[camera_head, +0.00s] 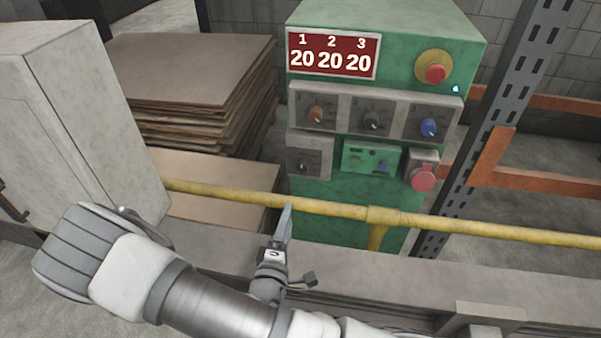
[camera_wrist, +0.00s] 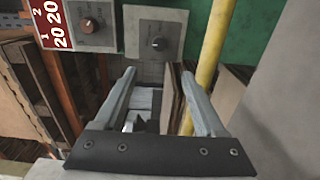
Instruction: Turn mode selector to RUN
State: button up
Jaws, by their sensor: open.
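The green control cabinet (camera_head: 385,100) carries several rotary knobs on grey plates. A lone dark knob (camera_head: 305,167) sits on the lower left plate; it also shows in the wrist view (camera_wrist: 157,43), just beyond my fingertips. Above it is a reddish-brown knob (camera_head: 317,113), also in the wrist view (camera_wrist: 90,25), then a dark knob (camera_head: 372,119) and a blue knob (camera_head: 429,127). No RUN label is legible, so I cannot tell which is the mode selector. My gripper (camera_head: 287,210) is below the lone knob; in the wrist view its fingers (camera_wrist: 159,72) are apart and empty.
A yellow rail (camera_head: 480,229) runs across in front of the cabinet, close to my gripper. A red emergency button (camera_head: 436,73) and a red-pink button (camera_head: 423,178) are on the right. Stacked brown sheets (camera_head: 190,70) and a grey box (camera_head: 70,120) stand left.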

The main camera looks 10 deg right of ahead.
aim_at(301, 169)
jog(key=x, duration=1.7)
jog(key=shift+w, duration=0.2)
jog(key=shift+c, duration=0.3)
grip_shut()
